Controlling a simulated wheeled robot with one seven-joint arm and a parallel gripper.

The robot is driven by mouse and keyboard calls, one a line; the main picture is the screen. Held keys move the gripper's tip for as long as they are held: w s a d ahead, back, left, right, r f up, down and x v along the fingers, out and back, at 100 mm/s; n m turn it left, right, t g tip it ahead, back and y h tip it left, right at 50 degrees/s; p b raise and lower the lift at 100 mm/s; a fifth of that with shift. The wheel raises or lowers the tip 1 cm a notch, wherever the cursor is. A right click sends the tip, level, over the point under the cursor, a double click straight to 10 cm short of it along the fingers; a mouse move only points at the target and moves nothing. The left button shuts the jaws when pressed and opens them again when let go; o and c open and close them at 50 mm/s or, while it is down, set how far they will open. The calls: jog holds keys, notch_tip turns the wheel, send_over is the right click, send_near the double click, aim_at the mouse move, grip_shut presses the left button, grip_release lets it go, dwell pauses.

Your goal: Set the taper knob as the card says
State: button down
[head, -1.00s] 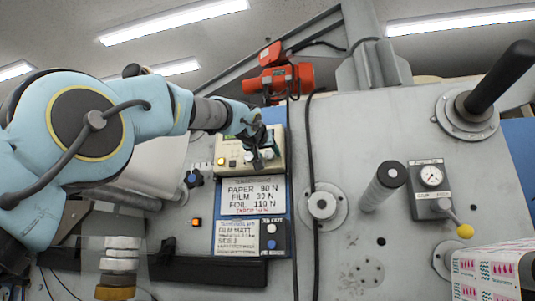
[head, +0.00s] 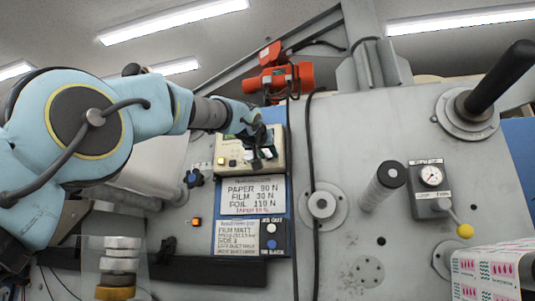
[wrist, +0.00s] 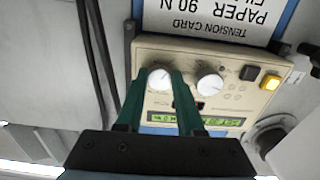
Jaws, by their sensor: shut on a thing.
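The cream control box (head: 226,149) is mounted on the machine face, and my gripper (head: 261,153) is at its right part. In the wrist view, which is upside down, two white knobs sit side by side. The green fingers of my gripper (wrist: 158,78) are shut on the left white knob (wrist: 160,80) there; the other white knob (wrist: 210,83) is free. The knob labels are too small to read. The tension card (head: 253,194) reads paper 90 N, film 30 N, foil 110 N; its taper line is blurred. A lit green display (wrist: 172,118) is partly hidden by the fingers.
A job card (head: 236,237) mentioning film matt hangs below, beside a white and a blue button. A lit yellow button (wrist: 270,82) is on the box. A black cable (head: 311,150) hangs right of it. A dark blue star knob (head: 193,178) is at left.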

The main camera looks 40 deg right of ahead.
jog(key=m, duration=0.5)
jog(key=shift+m+p, duration=0.3)
jog(key=shift+p, duration=0.05)
jog(key=m, duration=0.5)
jog(key=shift+m, duration=0.3)
jog(key=c, duration=0.5)
grip_release()
jog(key=b+v, duration=0.5)
jog(key=v, duration=0.5)
jog(key=shift+s+a+b, duration=0.1)
jog(key=shift+a+b, duration=0.25)
jog(key=shift+a, duration=0.05)
